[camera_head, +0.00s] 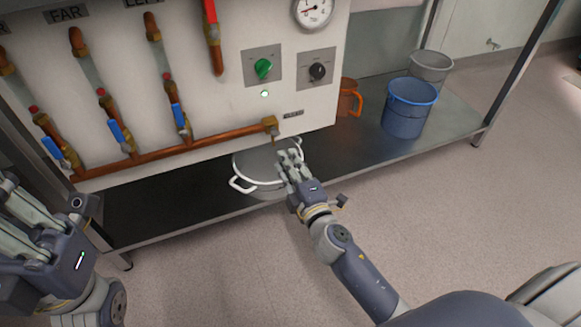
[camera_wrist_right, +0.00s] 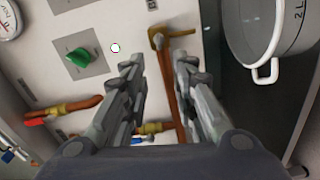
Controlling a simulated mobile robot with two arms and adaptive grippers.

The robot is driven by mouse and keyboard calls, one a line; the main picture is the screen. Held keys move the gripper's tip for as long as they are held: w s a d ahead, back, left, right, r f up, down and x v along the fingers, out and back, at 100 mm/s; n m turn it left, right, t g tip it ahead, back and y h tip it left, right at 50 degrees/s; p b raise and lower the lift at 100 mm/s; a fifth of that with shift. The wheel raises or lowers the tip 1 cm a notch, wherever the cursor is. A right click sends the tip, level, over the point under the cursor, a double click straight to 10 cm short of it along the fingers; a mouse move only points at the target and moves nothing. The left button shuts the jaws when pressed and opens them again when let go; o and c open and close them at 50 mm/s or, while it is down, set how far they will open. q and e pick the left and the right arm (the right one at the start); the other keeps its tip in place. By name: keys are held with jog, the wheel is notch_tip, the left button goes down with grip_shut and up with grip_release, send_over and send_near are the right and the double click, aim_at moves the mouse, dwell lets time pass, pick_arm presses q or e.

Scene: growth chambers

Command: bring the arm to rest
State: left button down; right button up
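My right arm reaches over the floor to the shelf. Its gripper (camera_head: 288,158) is in front of the right side of a white-rimmed pot (camera_head: 247,178), hiding part of it. In the right wrist view the two fingers of this gripper (camera_wrist_right: 158,62) stand apart, with nothing between them but the panel and copper pipe behind. The pot (camera_wrist_right: 262,45) shows there at the upper right, apart from the fingers. My left gripper (camera_head: 30,228) is at the left edge, partly cut off; its finger opening is unclear.
A white panel (camera_head: 225,120) carries copper pipes, blue-handled valves, a gauge (camera_head: 313,11), a green knob (camera_head: 263,68) and a black knob (camera_head: 317,71). The dark shelf (camera_head: 375,145) holds a blue bucket (camera_head: 408,110), grey bucket (camera_head: 431,68) and orange-brown jug (camera_head: 348,99). Floor at right is clear.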

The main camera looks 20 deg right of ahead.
jog(key=shift+s, duration=0.65)
